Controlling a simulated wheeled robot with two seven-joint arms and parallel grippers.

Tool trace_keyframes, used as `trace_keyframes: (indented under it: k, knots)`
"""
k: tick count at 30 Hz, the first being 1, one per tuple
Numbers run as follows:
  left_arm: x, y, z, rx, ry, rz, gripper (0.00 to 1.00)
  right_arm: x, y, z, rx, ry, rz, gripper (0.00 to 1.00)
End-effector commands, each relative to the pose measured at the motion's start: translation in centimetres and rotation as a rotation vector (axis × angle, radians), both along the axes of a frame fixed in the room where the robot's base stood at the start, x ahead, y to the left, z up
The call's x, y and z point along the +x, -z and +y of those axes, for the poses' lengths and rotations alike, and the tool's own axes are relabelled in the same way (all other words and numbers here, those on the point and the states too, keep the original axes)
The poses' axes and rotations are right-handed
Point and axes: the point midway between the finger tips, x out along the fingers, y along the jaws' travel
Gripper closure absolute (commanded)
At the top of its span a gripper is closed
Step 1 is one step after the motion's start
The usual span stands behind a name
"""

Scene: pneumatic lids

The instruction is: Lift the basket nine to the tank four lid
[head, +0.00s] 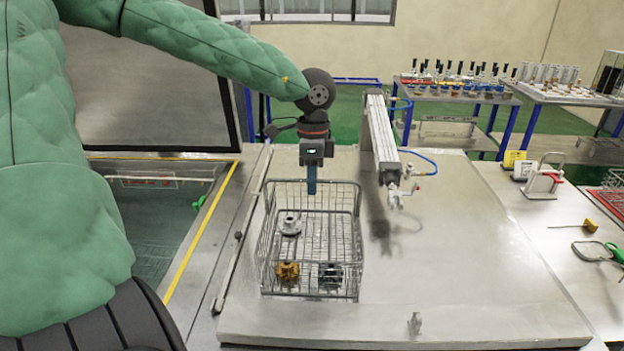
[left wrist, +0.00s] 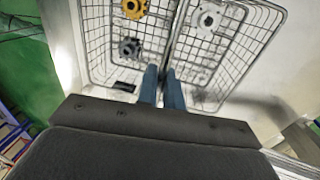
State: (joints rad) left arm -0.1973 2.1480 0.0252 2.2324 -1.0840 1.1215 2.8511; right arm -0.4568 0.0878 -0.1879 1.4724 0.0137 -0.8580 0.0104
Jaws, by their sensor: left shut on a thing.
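The wire basket (head: 320,247) is over the left part of a flat metal lid (head: 450,255); whether it touches the lid is unclear. It holds a pale grey flanged part (head: 290,224), an orange-yellow part (head: 287,272) and a dark gear-like part (head: 330,274). My left gripper (head: 312,190) points down at the basket's far side, with its blue fingers close together. In the left wrist view the fingers (left wrist: 162,88) close on the basket's middle wire bar (left wrist: 180,40). The exact contact is partly hidden. No number is readable on basket or lid. My right gripper is out of view.
A pneumatic cylinder (head: 381,135) with blue hose stands right of the basket. An open tank (head: 165,205) with a raised dark lid (head: 150,95) lies left. Tools and a red-handled clamp (head: 545,180) sit on the right bench. The lid's right half is clear.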

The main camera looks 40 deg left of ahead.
Motion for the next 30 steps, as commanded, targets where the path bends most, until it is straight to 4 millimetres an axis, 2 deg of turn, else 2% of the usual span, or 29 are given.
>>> trace_keyframes:
  k: [1, 23, 24, 27, 30]
  knots:
    - [-0.23, 0.64, 0.0, -0.001, -0.001, 0.007, 1.0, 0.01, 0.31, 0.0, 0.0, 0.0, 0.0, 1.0]
    - [-0.18, 0.79, 0.08, 0.0, -0.001, 0.006, 1.0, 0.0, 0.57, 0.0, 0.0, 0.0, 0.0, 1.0]
    - [-0.17, 0.78, 0.08, 0.0, -0.001, 0.006, 0.86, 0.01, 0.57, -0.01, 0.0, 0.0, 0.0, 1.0]
    - [-0.12, 0.7, 0.08, 0.001, -0.001, 0.005, 0.66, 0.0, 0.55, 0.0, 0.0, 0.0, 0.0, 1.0]
    - [-0.07, 0.58, 0.08, 0.001, -0.001, 0.004, 0.66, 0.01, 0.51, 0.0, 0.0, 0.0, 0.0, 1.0]
